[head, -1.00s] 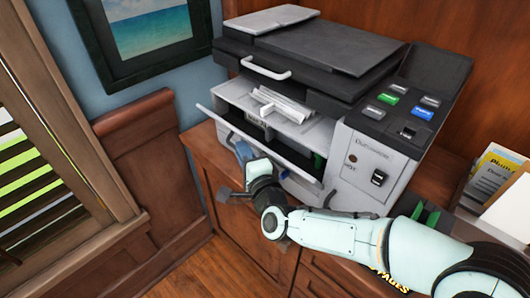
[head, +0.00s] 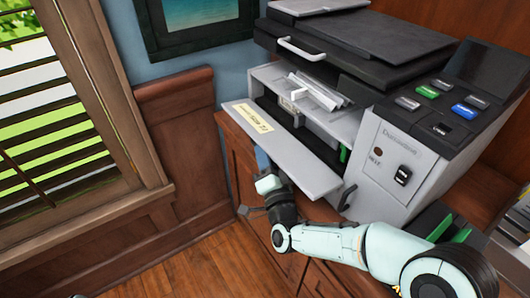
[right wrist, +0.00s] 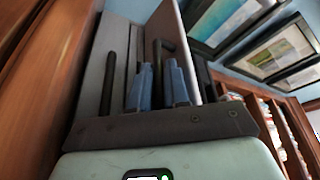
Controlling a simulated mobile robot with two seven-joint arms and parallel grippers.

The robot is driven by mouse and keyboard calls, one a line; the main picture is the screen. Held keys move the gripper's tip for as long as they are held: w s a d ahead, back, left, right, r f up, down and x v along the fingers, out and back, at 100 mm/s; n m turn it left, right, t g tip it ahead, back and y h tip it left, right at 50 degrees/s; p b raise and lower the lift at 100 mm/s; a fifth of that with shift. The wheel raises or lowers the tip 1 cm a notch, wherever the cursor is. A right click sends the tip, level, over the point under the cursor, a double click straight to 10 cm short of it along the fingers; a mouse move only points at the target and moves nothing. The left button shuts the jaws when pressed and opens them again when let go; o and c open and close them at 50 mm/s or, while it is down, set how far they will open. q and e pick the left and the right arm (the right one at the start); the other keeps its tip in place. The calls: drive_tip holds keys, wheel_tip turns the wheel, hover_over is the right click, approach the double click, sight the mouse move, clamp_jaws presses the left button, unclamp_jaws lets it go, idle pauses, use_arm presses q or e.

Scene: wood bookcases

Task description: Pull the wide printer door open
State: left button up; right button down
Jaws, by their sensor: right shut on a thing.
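The wide printer door (head: 290,152) is a light grey flap on the front of the printer (head: 385,150). It is folded outward and down, with a yellow label on its inner face, and the dark bay behind it shows. My right gripper (head: 262,160) is under the door's outer side. In the right wrist view its blue fingers (right wrist: 158,85) are shut on the dark door handle (right wrist: 158,55), which stands between them. In the head view the door hides the handle and part of the fingers. My left gripper is not in view.
The printer stands on a wooden cabinet (head: 240,165). A small dark handle (head: 347,197) is on the printer's front, right of the door. Wood panelling (head: 180,130) and a window with blinds (head: 50,110) are at the left. The floor (head: 205,265) in front is clear.

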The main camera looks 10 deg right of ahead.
drive_tip(key=shift+d+n, duration=0.25)
drive_tip(key=shift+n, duration=0.05)
drive_tip(key=c, duration=1.5)
unclamp_jaws()
drive_tip(key=shift+o, duration=0.2)
use_arm(q)
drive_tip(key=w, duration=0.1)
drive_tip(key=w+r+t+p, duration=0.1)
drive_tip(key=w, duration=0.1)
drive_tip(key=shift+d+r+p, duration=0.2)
drive_tip(key=shift+p, duration=0.1)
use_arm(e)
drive_tip(key=v, duration=1.3)
drive_tip(key=shift+f, duration=0.3)
drive_tip(key=shift+s, duration=0.1)
